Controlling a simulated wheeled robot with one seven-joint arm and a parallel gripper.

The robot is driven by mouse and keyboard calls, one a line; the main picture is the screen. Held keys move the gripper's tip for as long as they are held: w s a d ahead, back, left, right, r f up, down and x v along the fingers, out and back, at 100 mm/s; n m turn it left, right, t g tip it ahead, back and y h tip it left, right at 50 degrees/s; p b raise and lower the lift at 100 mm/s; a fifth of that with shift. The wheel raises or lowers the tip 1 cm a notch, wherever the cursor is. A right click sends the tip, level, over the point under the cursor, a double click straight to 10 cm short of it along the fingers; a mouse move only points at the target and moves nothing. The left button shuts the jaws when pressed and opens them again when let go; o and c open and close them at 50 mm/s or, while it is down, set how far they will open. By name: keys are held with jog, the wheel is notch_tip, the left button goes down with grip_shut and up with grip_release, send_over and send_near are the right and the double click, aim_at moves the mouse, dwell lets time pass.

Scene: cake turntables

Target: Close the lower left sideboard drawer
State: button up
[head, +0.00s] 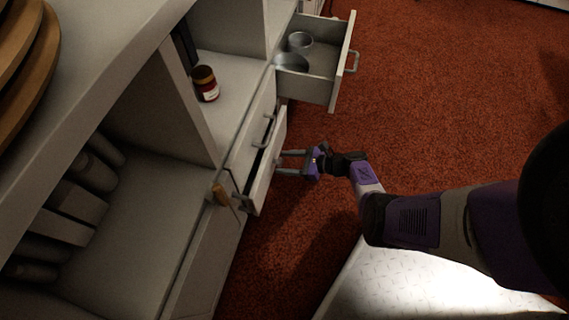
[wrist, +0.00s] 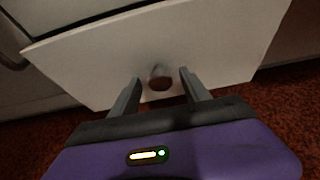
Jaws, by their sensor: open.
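The lower left sideboard drawer (head: 266,172) stands a little way out, with a dark gap behind its pale front panel. In the wrist view its front (wrist: 105,55) fills the upper part of the picture. I cannot tell whether the fingertips touch the panel.
Another drawer (head: 330,92) at the upper right is pulled well out and holds metal containers (head: 292,62). A closed drawer with a handle (head: 269,130) is above the lower one. Red carpet (head: 430,100) is clear on the right.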

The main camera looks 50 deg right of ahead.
jog(key=shift+w+a+f, duration=0.1)
jog(key=shift+w, duration=0.15)
grip_shut()
dwell(1.4)
